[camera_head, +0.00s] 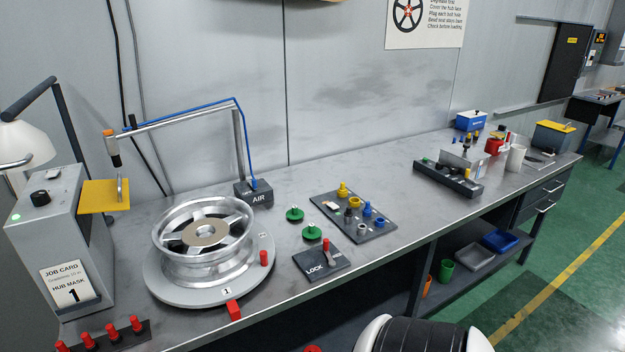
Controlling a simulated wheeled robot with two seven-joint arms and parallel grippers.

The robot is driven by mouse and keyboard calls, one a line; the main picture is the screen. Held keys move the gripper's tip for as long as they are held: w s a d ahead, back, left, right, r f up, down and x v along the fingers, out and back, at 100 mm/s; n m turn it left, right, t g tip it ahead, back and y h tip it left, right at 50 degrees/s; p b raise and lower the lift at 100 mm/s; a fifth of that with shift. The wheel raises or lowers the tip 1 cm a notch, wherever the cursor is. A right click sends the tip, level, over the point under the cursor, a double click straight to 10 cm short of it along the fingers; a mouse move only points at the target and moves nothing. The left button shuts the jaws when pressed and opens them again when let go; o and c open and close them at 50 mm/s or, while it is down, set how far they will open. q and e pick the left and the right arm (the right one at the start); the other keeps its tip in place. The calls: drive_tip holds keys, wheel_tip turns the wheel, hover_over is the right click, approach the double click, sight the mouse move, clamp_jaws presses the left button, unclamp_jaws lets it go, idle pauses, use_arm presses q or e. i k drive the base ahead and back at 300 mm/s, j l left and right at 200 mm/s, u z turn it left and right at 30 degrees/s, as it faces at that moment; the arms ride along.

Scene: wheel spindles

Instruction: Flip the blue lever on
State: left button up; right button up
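A dark box marked AIR (256,195) stands at the back of the bench, at the foot of a grey post. A small blue part (254,184) shows on top of it, where a blue hose comes down. This may be the blue lever, but it is too small to tell its position. A dark plate marked LOCK (318,264) near the front edge carries a red-tipped lever (326,246), which stands up. Neither of my grippers is in view.
A silver wheel (204,232) sits on a round grey turntable (165,290) left of the AIR box. Green knobs (312,232) and a dark tray (376,233) of coloured parts lie to the right. An overhead arm (180,118) spans above the wheel. Red pegs (112,332) stand front left.

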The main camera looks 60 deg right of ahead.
sight(253, 182)
drive_tip(key=z, duration=1.65)
drive_tip(key=k+l+u, duration=0.15)
drive_tip(key=l, duration=0.25)
drive_tip(key=i, duration=0.05)
